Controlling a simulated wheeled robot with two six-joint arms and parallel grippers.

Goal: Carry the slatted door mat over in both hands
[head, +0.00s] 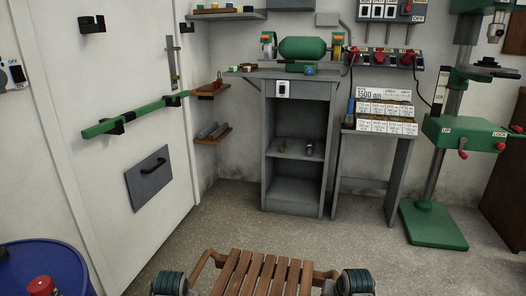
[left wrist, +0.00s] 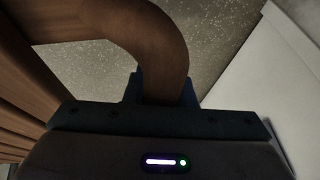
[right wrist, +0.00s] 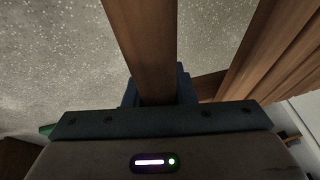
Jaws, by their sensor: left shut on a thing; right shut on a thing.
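The slatted door mat (head: 262,272) is brown wood with parallel slats and a curved handle at each side. It is at the bottom of the head view, in front of me, and its near part is cut off by the frame edge. My left gripper (left wrist: 162,92) is shut on the mat's left handle (left wrist: 150,40). My right gripper (right wrist: 158,92) is shut on the mat's right handle (right wrist: 143,45). Slats also show at the side of each wrist view. In the head view both wrists show at the bottom edge, one on each side of the mat.
A white door with a green bar (head: 135,115) stands at left. A blue drum (head: 45,268) is at lower left. A grey cabinet (head: 297,145) with a bench grinder, a small table (head: 372,160) with boxes and a green drill press (head: 435,225) stand ahead. Speckled floor (head: 290,228) before them is clear.

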